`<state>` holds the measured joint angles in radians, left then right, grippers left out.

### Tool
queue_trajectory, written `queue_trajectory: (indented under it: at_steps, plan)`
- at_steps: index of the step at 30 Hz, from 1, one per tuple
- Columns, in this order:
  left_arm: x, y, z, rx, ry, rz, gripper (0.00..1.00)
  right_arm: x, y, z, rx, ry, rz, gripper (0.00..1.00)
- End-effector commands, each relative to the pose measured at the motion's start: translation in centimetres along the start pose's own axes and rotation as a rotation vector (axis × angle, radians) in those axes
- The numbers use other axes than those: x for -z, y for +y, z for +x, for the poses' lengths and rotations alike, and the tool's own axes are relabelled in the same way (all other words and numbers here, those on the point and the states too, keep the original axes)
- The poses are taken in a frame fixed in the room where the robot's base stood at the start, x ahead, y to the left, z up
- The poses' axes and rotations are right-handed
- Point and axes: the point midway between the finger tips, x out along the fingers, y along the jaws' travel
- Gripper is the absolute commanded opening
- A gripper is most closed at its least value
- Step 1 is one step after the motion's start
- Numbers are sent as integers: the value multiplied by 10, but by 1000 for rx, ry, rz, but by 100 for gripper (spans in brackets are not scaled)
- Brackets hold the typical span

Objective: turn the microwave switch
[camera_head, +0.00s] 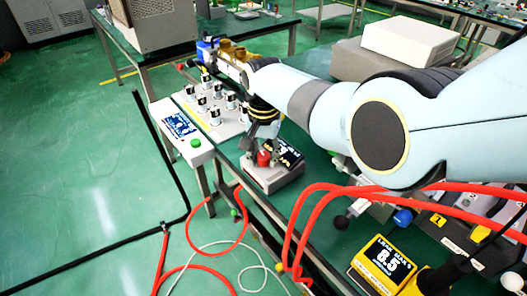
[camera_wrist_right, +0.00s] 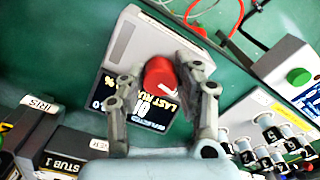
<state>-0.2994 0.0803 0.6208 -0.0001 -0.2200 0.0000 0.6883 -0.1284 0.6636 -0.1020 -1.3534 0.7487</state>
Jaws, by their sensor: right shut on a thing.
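The microwave switch appears as a red knob (camera_wrist_right: 160,76) with a white mark, on top of a grey box with a black display (camera_wrist_right: 124,48). In the head view the red knob (camera_head: 263,159) shows at the front of the grey box (camera_head: 272,180), at the table's edge. My right gripper (camera_wrist_right: 162,68) reaches down over the box and is shut on the red knob, one finger on each side. In the head view my right gripper (camera_head: 263,132) is partly hidden by its own arm. My left gripper is not in view.
A panel with several small switches (camera_head: 215,110) and a box with a green button (camera_head: 188,132) stand left of the grey box. Red hoses (camera_head: 310,205) loop across the front right. A yellow meter (camera_head: 383,265) reads 8.5. Green floor at left is mostly clear.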

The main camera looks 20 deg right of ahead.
Motion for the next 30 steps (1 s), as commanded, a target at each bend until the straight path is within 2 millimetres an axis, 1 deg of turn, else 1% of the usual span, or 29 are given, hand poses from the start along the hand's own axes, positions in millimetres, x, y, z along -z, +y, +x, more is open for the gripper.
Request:
queue_trajectory:
  at_steps: [6,12,29,30]
  plan:
    - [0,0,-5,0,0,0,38,1,0,-1,0,1,-127,0]
    - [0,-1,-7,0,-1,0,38,1,0,-1,0,1,-195,0]
    - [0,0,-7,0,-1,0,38,0,0,0,0,1,-225,0]
    - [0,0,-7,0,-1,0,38,0,0,0,0,1,-225,36]
